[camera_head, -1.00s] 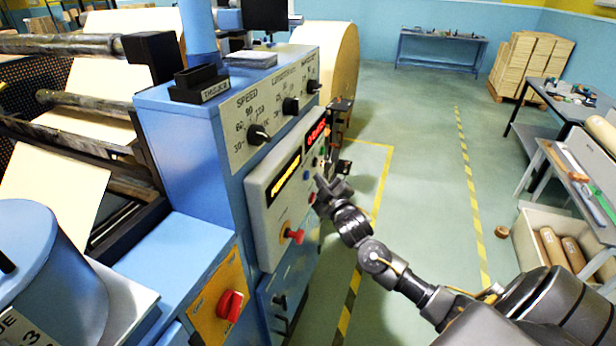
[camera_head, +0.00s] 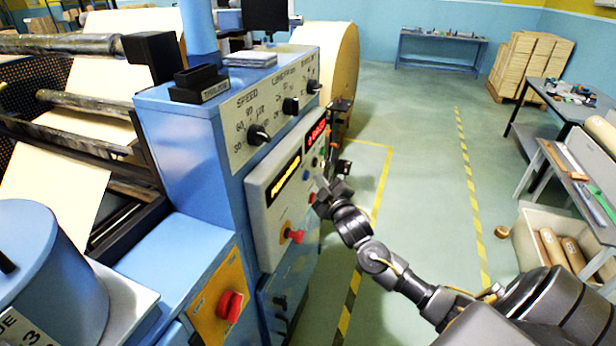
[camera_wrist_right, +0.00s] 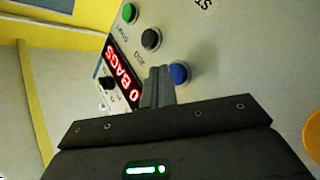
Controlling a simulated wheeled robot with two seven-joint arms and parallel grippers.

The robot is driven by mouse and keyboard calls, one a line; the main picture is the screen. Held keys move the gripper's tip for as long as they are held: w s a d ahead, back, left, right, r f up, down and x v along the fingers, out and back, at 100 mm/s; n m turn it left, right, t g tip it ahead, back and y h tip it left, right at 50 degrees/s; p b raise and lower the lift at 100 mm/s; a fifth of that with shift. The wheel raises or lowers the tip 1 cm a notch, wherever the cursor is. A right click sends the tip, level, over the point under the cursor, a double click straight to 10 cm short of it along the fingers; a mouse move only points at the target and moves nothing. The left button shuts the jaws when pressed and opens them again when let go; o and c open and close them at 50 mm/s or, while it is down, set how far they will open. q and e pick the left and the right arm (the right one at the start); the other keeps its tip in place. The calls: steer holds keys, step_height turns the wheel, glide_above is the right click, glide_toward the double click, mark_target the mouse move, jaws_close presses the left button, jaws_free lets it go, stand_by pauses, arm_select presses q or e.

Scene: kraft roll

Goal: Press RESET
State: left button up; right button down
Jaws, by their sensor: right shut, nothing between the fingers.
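The grey control panel (camera_head: 262,205) on the blue machine faces my right gripper (camera_head: 321,184). In the right wrist view, the shut fingers (camera_wrist_right: 158,82) of that gripper point at the panel, just beside a blue button (camera_wrist_right: 180,73). A black button (camera_wrist_right: 151,39) and a green button (camera_wrist_right: 130,12) sit in line farther up. No RESET lettering can be read; the fingers hide part of the panel by the blue button. I cannot tell whether the fingertips touch the panel. My left gripper is not in view.
A red display (camera_wrist_right: 122,75) reads "0 BAGS". A red knob (camera_head: 294,236) sticks out low on the panel, and a yellow display (camera_head: 283,180) is above it. A red switch (camera_head: 229,305) is on a yellow plate. Open floor (camera_head: 420,150) lies to the right.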

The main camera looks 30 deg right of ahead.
steer(key=shift+w, duration=0.15)
stand_by(0.7)
steer(key=shift+w+a, duration=0.25)
steer(key=shift+w+a, duration=0.25)
steer(key=shift+w, duration=0.1)
stand_by(0.8)
steer(key=shift+s+d, duration=0.1)
steer(key=shift+s, duration=0.05)
steer(key=shift+s+d+p, duration=0.35)
steer(key=shift+s+p, duration=0.15)
steer(key=shift+s, duration=0.05)
stand_by(0.3)
steer(key=shift+s+d+p, duration=0.45)
steer(key=shift+s+d, duration=0.3)
steer(key=shift+s, duration=0.3)
steer(key=shift+s+d+p, duration=0.4)
steer(key=shift+s+d, duration=0.3)
steer(key=shift+s, duration=0.3)
